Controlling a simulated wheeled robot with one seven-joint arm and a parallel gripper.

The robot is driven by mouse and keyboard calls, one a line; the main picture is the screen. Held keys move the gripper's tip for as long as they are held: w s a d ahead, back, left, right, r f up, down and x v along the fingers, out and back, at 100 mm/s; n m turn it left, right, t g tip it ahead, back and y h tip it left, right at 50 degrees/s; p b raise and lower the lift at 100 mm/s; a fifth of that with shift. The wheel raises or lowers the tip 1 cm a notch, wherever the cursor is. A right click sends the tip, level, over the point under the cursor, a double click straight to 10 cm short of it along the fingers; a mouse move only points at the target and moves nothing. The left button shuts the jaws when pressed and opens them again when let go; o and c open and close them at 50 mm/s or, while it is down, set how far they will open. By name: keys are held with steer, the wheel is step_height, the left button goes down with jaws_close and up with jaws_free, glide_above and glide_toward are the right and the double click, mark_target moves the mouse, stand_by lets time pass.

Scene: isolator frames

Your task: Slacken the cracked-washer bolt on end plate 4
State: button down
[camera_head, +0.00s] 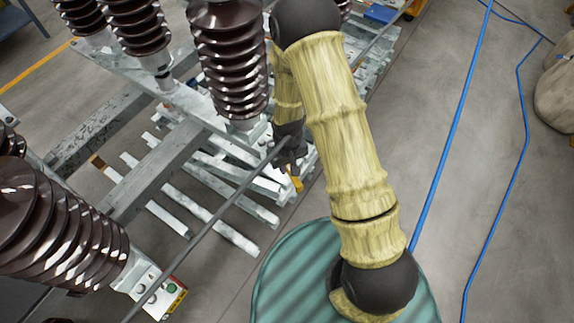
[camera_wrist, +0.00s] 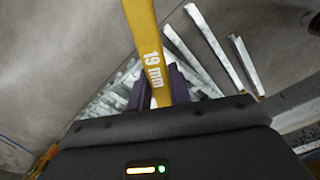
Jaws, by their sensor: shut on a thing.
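My gripper (camera_head: 291,160) hangs beside the steel frame, partly hidden behind my arm. In the wrist view my gripper (camera_wrist: 159,92) has its dark purple fingers shut on a yellow spanner (camera_wrist: 146,38) marked "19 mm". The spanner's far end runs out of the top of that view. A small yellow part of the spanner (camera_head: 297,184) shows below the gripper in the head view. A grey end plate (camera_head: 146,284) with round fittings sits under the lower-left insulator; I cannot read its number. I cannot make out a cracked washer or its bolt in either view.
Ribbed brown insulators (camera_head: 228,60) stand on the galvanised steel frame (camera_head: 150,160), left of my arm. A thin dark rod (camera_head: 225,205) crosses diagonally before the frame. Blue hoses (camera_head: 456,125) lie on the floor at right, with open floor around them.

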steer(key=shift+r+p, duration=1.8)
steer(key=shift+r, duration=0.75)
